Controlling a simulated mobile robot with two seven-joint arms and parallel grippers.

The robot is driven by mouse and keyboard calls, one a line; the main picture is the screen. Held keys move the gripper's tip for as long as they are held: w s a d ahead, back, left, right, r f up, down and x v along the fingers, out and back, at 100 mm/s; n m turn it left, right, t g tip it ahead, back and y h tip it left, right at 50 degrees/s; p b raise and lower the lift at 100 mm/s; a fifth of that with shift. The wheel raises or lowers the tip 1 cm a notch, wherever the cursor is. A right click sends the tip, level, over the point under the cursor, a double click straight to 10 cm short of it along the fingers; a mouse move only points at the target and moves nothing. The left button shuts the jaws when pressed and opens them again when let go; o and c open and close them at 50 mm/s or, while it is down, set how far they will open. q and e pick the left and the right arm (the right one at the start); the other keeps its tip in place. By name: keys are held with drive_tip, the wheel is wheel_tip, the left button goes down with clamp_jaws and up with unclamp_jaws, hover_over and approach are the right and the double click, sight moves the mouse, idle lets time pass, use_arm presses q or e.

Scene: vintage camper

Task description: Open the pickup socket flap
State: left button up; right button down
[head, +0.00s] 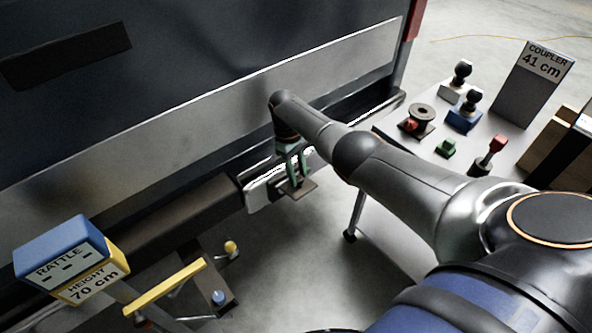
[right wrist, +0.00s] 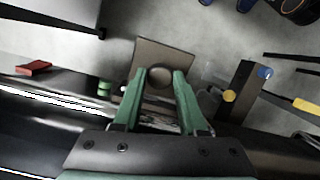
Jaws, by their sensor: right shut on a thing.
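A small brown square plate (head: 302,188), which looks like the pickup socket flap, sits at the bumper in the middle of the head view. It also shows in the right wrist view (right wrist: 178,54), with a dark round part (right wrist: 159,75) between my fingertips. My right gripper (head: 293,178) reaches down to it with green fingers, and the fingertips (right wrist: 161,74) are closed on the flap. The fingers and wrist hide the socket behind it, so I cannot tell how far the flap stands open. My left gripper is not in view.
The bumper (head: 175,217) runs along the dark vehicle's rear. A blue and yellow labelled box (head: 70,258) and a yellow bar (head: 165,286) stand at the lower left. A table (head: 412,150) with small fittings and a coupler sign (head: 530,85) stands at the right.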

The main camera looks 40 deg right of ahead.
drive_tip(key=shift+c, duration=2.3)
unclamp_jaws()
drive_tip(key=v, duration=1.2)
drive_tip(key=shift+r+p, duration=0.25)
drive_tip(key=shift+p, duration=0.15)
